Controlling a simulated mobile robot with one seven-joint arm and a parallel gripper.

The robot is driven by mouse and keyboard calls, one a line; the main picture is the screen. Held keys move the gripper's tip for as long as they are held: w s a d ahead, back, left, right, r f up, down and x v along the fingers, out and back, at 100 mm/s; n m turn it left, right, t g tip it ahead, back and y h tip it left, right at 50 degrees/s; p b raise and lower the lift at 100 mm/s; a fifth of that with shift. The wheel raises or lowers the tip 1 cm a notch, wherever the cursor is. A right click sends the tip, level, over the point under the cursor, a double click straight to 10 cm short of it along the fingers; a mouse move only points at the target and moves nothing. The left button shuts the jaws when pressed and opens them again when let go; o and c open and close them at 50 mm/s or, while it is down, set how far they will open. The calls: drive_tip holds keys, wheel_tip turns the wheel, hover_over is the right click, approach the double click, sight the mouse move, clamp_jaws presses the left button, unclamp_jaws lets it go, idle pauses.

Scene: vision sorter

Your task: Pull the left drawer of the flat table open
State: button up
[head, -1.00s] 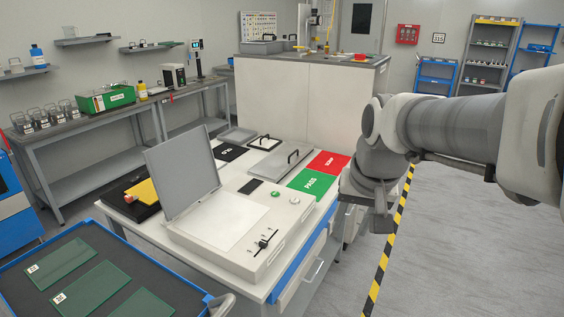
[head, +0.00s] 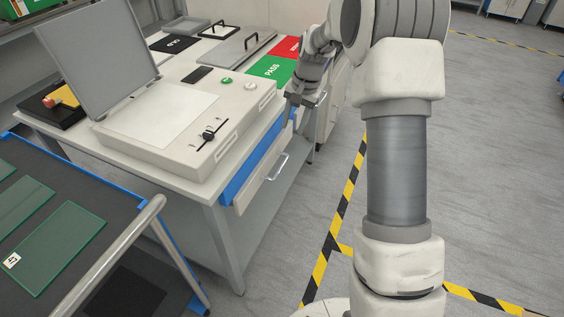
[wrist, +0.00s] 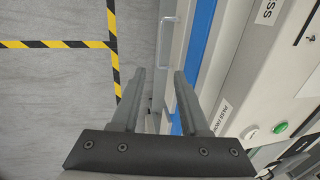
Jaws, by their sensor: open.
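The flat table (head: 190,186) is pale and stands left of my arm in the head view. Its left drawer has a light grey front (head: 243,197) below a blue strip, with a metal bar handle (head: 277,167). The handle also shows in the wrist view (wrist: 164,45), ahead of the fingertips. My gripper (head: 296,103) is beside the table's front edge, farther along than this handle. In the wrist view my gripper (wrist: 162,72) is open, with nothing between its fingers. It is apart from the handle. How far the drawer stands out is hard to tell.
A light box with a raised lid (head: 100,52) and a slider (head: 208,134) stands on the table. Green PASS (head: 271,71) and red (head: 288,47) mats lie behind. A cart with glass plates (head: 58,250) and a rail is near left. Floor to the right is clear.

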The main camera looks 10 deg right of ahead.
sight(281, 167)
drive_tip(key=a+f+b, duration=0.1)
drive_tip(key=f, duration=0.4)
drive_tip(key=w+a+f+b, duration=0.1)
drive_tip(key=f, duration=0.5)
drive_tip(key=w+f+b, duration=0.1)
drive_tip(key=f+b, duration=0.1)
drive_tip(key=f, duration=0.3)
drive_tip(key=shift+a+f, duration=0.4)
clamp_jaws()
idle(0.6)
